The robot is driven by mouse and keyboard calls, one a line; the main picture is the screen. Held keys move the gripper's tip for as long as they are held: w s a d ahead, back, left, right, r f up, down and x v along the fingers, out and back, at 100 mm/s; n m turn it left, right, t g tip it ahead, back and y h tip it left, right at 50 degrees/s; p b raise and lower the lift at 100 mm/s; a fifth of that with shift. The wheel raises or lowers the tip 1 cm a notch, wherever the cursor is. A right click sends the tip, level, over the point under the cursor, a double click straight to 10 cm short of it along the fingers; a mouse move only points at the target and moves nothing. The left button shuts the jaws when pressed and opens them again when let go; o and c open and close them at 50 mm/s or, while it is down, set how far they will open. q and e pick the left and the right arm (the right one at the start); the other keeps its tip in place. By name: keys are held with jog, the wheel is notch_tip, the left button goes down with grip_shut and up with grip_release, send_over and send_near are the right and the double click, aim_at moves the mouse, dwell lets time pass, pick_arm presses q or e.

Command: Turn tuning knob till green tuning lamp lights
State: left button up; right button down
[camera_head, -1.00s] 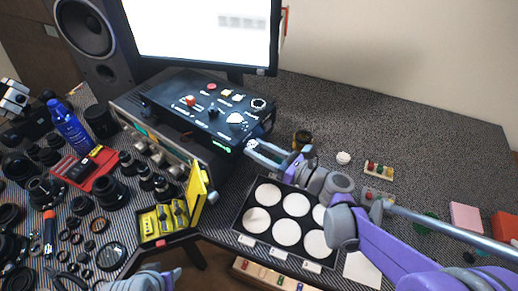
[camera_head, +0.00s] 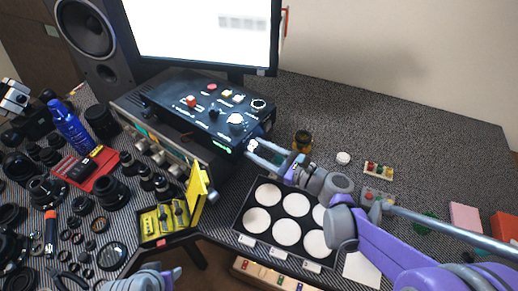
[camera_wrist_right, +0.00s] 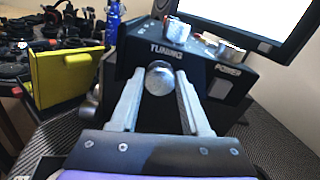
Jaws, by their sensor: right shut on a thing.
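The black control box (camera_head: 190,98) stands below the monitor. In the right wrist view, the silver round tuning knob (camera_wrist_right: 159,78) sits under the printed word TUNING on the box's front. My right gripper (camera_head: 252,148) reaches the box's front right corner. In the wrist view its two fingers are on either side of the knob, shut on it. A green glow (camera_head: 224,150) shows on the box's front face, left of the gripper; I cannot tell whether it is the tuning lamp. My left gripper (camera_head: 168,277) is at the bottom edge, its fingers too unclear to judge.
A tray with white discs (camera_head: 246,238) lies below my right arm. A yellow open case (camera_head: 197,195) stands left of it. Lenses and rings crowd the left. A small dark jar (camera_head: 302,141) stands close behind the right gripper. The table at the back right is clear.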

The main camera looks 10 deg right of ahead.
jog(key=shift+n, duration=1.1)
jog(key=shift+c, duration=1.8)
grip_release()
jog(key=v, duration=1.1)
jog(key=shift+w, duration=0.1)
